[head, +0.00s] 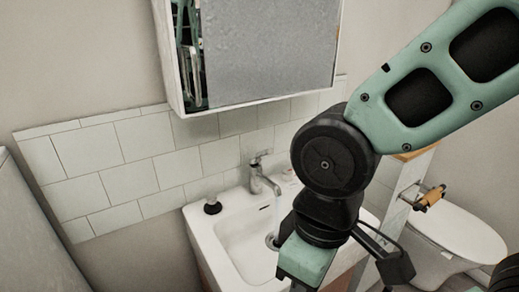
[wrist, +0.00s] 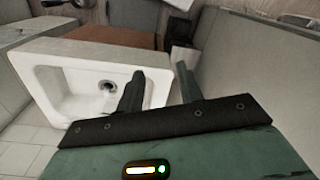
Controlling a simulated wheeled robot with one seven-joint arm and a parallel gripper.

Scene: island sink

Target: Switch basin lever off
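The white basin (head: 217,252) stands against the tiled wall in the head view. Its metal tap (head: 260,178) rises from the back ledge, with the lever (head: 262,155) on top. A thin pale stream, apparently running water, falls from the spout into the bowl. My gripper is at the front right of the basin, apart from the lever; my arm hides part of the basin's right side. In the wrist view, the fingers of my gripper (wrist: 161,75) are spread with nothing between them. The basin (wrist: 95,57) and its drain show beyond them; I cannot make out the lever there.
A mirror cabinet (head: 270,50) hangs above the basin. A small dark-topped item (head: 212,206) stands on the basin's left ledge. A toilet (head: 455,235) and a wall-mounted holder (head: 430,198) are at the right.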

